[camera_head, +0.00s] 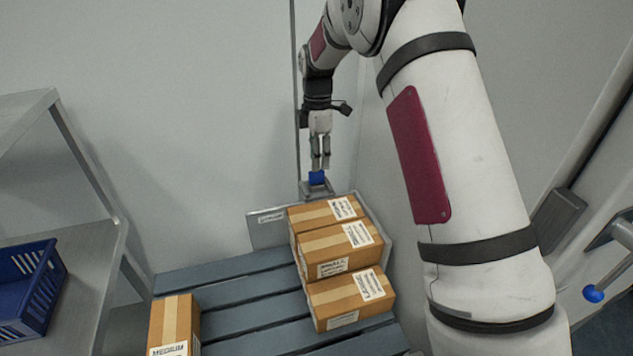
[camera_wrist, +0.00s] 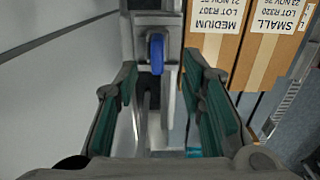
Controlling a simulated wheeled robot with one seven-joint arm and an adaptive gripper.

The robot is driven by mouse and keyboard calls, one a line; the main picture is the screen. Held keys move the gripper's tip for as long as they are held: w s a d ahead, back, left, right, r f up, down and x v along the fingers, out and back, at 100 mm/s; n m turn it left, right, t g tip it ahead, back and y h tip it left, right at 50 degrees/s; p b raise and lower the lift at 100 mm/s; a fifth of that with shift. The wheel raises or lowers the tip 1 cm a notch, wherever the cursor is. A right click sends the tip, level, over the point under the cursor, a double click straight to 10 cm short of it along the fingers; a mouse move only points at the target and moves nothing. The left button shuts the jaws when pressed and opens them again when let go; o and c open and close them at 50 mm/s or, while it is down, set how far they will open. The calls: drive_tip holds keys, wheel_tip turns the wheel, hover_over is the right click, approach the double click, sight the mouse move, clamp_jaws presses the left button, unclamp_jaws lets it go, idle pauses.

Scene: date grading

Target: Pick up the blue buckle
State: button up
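The blue buckle (camera_head: 317,178) sits on a grey metal fixture (camera_head: 318,190) behind the stacked cartons, against the pale wall. In the wrist view the blue buckle (camera_wrist: 156,52) appears as an upright, narrow blue piece on a metal strip. My gripper (camera_head: 320,163) points down just above the buckle in the head view. In the wrist view my gripper (camera_wrist: 160,85) is open, its green-padded fingers apart with nothing held between them. The buckle lies beyond the fingertips, roughly in line with the gap. I cannot tell whether a finger touches it.
Several cartons (camera_head: 338,246) stand on the grey-blue slatted pallet (camera_head: 237,285), close to the fixture. Carton faces (camera_wrist: 214,50) show right of the buckle. A blue crate (camera_head: 45,290) sits on a metal shelf at left. A blue knob (camera_head: 593,293) is at far right.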

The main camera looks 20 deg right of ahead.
sight(317, 180)
drive_tip(key=shift+w+f, duration=0.15)
drive_tip(key=shift+f, duration=2.65)
clamp_jaws()
